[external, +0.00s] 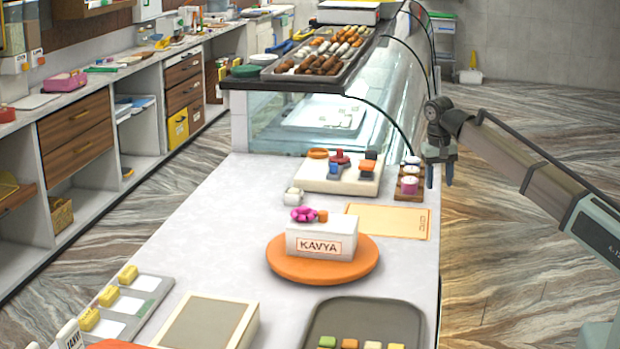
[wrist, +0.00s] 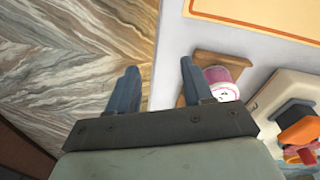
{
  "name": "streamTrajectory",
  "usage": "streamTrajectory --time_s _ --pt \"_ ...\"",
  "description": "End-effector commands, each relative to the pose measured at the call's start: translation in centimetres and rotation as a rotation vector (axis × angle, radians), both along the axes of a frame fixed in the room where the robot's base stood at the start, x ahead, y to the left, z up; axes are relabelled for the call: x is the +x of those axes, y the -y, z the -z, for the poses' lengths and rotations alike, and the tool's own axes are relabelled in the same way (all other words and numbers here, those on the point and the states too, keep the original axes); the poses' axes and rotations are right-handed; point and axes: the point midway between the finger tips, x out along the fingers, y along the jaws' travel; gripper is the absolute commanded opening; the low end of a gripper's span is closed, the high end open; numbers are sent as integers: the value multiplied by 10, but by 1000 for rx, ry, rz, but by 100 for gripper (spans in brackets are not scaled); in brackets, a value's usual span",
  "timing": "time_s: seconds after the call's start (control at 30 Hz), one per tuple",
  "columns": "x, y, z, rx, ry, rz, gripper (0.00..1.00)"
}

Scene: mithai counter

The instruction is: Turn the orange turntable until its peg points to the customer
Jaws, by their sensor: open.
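The orange turntable (external: 322,275) lies on the white counter in the middle of the external view. A white box (external: 310,240) labelled KAVYA sits on it, with a pink bow (external: 304,214) on top. A small orange piece (external: 322,216) shows beside the bow; I cannot tell whether it is the peg. No customer shows. My gripper (external: 439,180) is open and empty, above the counter's right edge, behind and right of the turntable and apart from it. Its two fingers also show in the wrist view (wrist: 160,70). The turntable is out of the wrist view.
A wooden rack (external: 410,184) of small jars stands close to my gripper. A pale board (external: 335,178) with colored blocks is left of it. An orange-bordered sheet (external: 398,222) lies behind the turntable. A grey tray (external: 415,315) is in front.

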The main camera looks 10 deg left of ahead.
Motion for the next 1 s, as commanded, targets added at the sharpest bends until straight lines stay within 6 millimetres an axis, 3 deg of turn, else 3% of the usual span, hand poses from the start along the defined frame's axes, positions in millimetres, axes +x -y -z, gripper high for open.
streamTrajectory --time_s 0.03,0.2,0.5,0.6,0.73,0.83,1.0 --pt "-14 -28 -15 8 -2 -35 51" --pt "-71 -101 -50 27 -21 -145 51" --pt "-191 -209 -101 49 -64 -344 51" --pt "-225 -232 -115 54 -76 -396 51" --pt "-256 -250 -127 57 -86 -439 51" --pt "-268 -256 -131 58 -91 -457 51" --pt "-273 -257 -123 58 -93 -462 51"
